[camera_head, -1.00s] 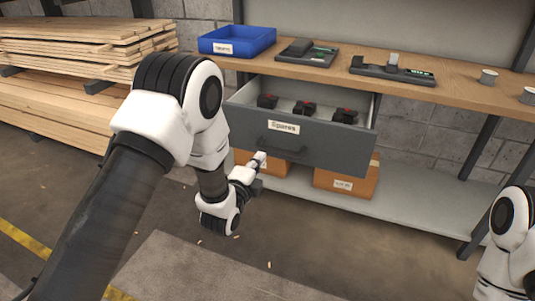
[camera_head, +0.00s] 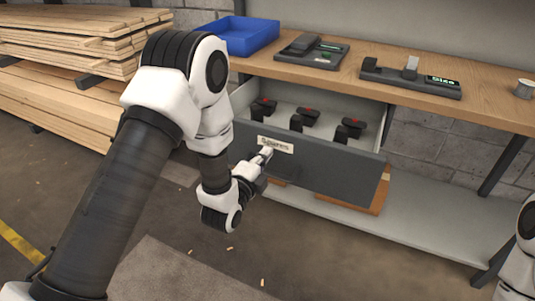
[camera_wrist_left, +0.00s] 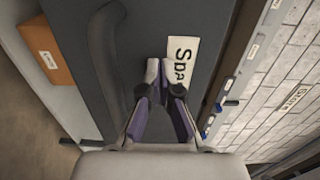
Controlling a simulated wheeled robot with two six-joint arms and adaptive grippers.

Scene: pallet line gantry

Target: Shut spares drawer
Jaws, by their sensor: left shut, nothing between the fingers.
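The spares drawer (camera_head: 330,172) is a grey drawer under the bench, pulled open, with a white "Spares" label (camera_head: 275,145) on its front. Several black items with red tops (camera_head: 308,116) lie inside it. My left gripper (camera_head: 266,155) is shut and empty, its tips at the drawer front by the label's lower left part. In the left wrist view, the fingertips (camera_wrist_left: 163,78) are beside the label (camera_wrist_left: 181,62), with the dark bar handle (camera_wrist_left: 106,60) to the left. Whether the tips touch the front is unclear. My right gripper is out of view.
The wooden bench top (camera_head: 400,85) above carries a blue tray (camera_head: 240,36), two dark devices and a metal can (camera_head: 523,89). An orange-brown box (camera_wrist_left: 48,52) stands on the lower shelf (camera_head: 420,215). Stacked planks (camera_head: 75,60) are at the left.

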